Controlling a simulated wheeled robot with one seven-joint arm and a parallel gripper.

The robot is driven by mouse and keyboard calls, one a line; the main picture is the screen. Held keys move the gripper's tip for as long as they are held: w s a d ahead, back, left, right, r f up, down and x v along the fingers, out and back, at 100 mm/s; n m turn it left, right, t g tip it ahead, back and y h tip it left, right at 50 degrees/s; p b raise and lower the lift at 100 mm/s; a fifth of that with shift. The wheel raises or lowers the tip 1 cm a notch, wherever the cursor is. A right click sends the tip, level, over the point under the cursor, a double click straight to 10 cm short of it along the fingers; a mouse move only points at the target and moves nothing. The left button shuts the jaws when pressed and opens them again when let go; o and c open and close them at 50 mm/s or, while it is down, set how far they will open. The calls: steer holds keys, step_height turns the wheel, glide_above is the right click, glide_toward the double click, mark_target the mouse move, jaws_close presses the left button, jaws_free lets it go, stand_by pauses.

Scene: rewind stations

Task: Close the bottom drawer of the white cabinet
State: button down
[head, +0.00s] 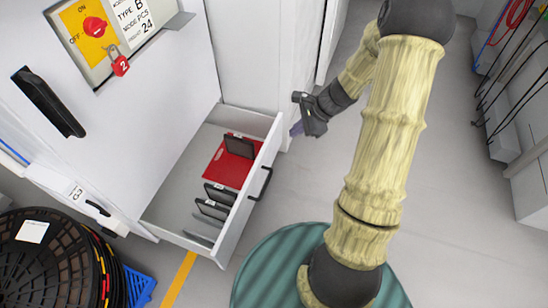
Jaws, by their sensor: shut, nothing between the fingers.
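The white cabinet (155,95) fills the upper left of the head view. Its bottom drawer (256,197) is pulled open, with a black handle (261,184) on its front. Inside the drawer lie a red panel (228,168) and several dark plates standing in a row. My gripper (297,130) is shut and empty. In the picture it is just beyond the drawer's far front corner, to the upper right of the handle. It appears apart from the drawer front, but I cannot tell its height.
A yellow switch plate with a red knob (94,27) and a red padlock (120,66) is on the cabinet. Black reels (45,265) and a blue crate (138,287) stand at lower left. Cables hang at the far right. The grey floor (450,220) right of my arm is clear.

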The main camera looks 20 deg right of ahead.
steer(key=w+d+f+m+t+b, duration=0.1)
steer(key=w+d+f+m+b, duration=0.1)
steer(key=f, duration=0.5)
steer(key=w+d+f+m+t+y+b, duration=0.1)
steer(key=w+d+f+m+b, duration=0.1)
steer(key=f+b, duration=0.5)
steer(key=shift+d+m, duration=0.45)
steer(key=shift+m, duration=0.55)
steer(key=shift+w, duration=0.1)
steer(key=b, duration=0.6)
glide_toward(267, 149)
step_height(267, 149, down, 4)
steer(key=shift+w+a+f+b, duration=0.15)
steer(key=shift+w+a+b, duration=0.25)
steer(key=shift+a, duration=0.2)
steer(key=shift+w+a+f+b, duration=0.25)
steer(key=shift+a+b, duration=0.25)
steer(key=shift+a, duration=0.15)
steer(key=shift+w+a+r, duration=0.2)
steer(key=shift+w+a, duration=0.1)
steer(key=shift+a, duration=0.1)
